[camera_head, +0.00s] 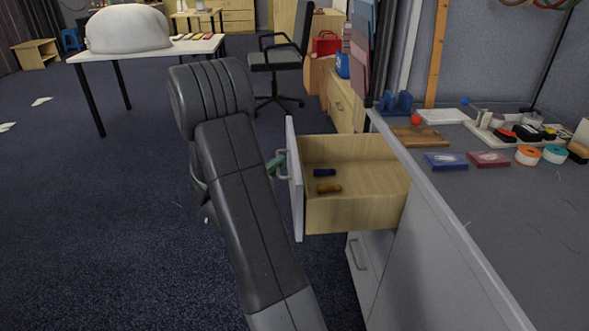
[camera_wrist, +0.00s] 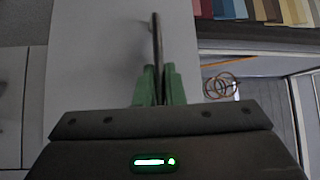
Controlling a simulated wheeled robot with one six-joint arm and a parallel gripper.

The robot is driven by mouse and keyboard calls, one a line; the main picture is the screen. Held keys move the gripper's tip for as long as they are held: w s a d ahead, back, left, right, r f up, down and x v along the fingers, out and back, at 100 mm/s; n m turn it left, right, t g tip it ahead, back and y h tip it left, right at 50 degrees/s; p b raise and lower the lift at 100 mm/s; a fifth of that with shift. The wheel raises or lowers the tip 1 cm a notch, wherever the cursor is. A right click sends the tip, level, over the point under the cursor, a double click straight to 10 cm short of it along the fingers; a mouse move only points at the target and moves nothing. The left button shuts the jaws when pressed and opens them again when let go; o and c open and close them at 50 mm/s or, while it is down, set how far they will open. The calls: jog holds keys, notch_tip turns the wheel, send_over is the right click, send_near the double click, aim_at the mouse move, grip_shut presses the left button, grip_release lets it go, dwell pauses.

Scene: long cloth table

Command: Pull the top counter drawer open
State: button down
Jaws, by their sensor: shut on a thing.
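The top counter drawer (camera_head: 352,215) stands far out from the counter, its wooden inside open to view in the head view. My arm hides part of the gripper in the head view.
The grey counter top (camera_head: 500,215) holds blue and red boxes, tape rolls and a wooden board (camera_head: 420,136). A lower drawer handle (camera_head: 357,253) shows below. A black chair (camera_head: 283,58) and a white table (camera_head: 150,48) stand behind; the carpet at left is mostly clear.

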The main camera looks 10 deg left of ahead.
jog(key=shift+s+a, duration=0.15)
jog(key=shift+a, duration=0.5)
jog(key=c, duration=1.5)
grip_release()
jog(key=shift+c, duration=0.2)
jog(key=p+v, duration=0.1)
jog(key=v, duration=1.2)
jog(key=shift+s+a, duration=0.25)
jog(key=shift+s, duration=0.05)
jog(key=shift+f, duration=0.15)
jog(key=b+x, duration=0.1)
jog(key=x, duration=1.3)
jog(key=shift+d, duration=0.1)
